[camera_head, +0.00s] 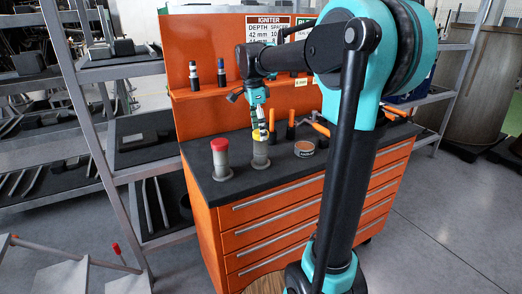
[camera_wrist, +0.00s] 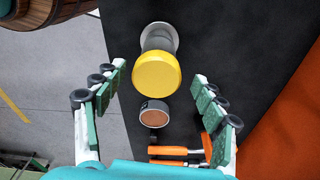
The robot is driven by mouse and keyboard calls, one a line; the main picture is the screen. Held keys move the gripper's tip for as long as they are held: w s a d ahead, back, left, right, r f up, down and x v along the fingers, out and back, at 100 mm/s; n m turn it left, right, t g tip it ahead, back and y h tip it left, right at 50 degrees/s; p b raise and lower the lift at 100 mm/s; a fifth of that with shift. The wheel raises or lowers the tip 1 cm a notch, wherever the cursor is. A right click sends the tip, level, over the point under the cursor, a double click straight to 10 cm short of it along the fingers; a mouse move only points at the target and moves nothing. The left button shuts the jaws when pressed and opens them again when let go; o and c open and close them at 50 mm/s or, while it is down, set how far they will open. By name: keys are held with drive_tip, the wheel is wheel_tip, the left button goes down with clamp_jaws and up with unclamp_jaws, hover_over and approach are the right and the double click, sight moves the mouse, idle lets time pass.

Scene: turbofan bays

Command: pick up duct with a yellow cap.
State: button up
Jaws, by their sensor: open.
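The duct with a yellow cap (camera_head: 260,154) stands upright on the dark top of the orange tool cabinet. In the wrist view its yellow cap (camera_wrist: 157,74) lies ahead of and between my open fingers, with the grey duct body and flange (camera_wrist: 159,37) beyond it. My gripper (camera_head: 261,135) is just above the cap in the head view and hides part of it. In the wrist view my gripper (camera_wrist: 160,112) is open, its green-padded fingers apart on either side, with nothing held.
A duct with a red cap (camera_head: 220,158) stands left of the yellow-capped one. A round tin (camera_head: 304,148) sits to the right, and it also shows in the wrist view (camera_wrist: 154,114). Orange-handled tools (camera_head: 291,127) stand behind. Grey shelving (camera_head: 110,100) flanks the cabinet (camera_head: 285,222).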

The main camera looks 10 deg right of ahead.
sight(262, 145)
drive_tip(key=shift+s+d+f, duration=0.1)
drive_tip(key=shift+d+f, duration=0.15)
drive_tip(key=shift+f, duration=1.45)
drive_tip(key=shift+d+f, duration=0.2)
drive_tip(key=shift+f, duration=1.45)
drive_tip(key=shift+c, duration=0.2)
drive_tip(key=c, duration=1.4)
drive_tip(key=shift+o, duration=0.2)
drive_tip(key=shift+r, duration=0.1)
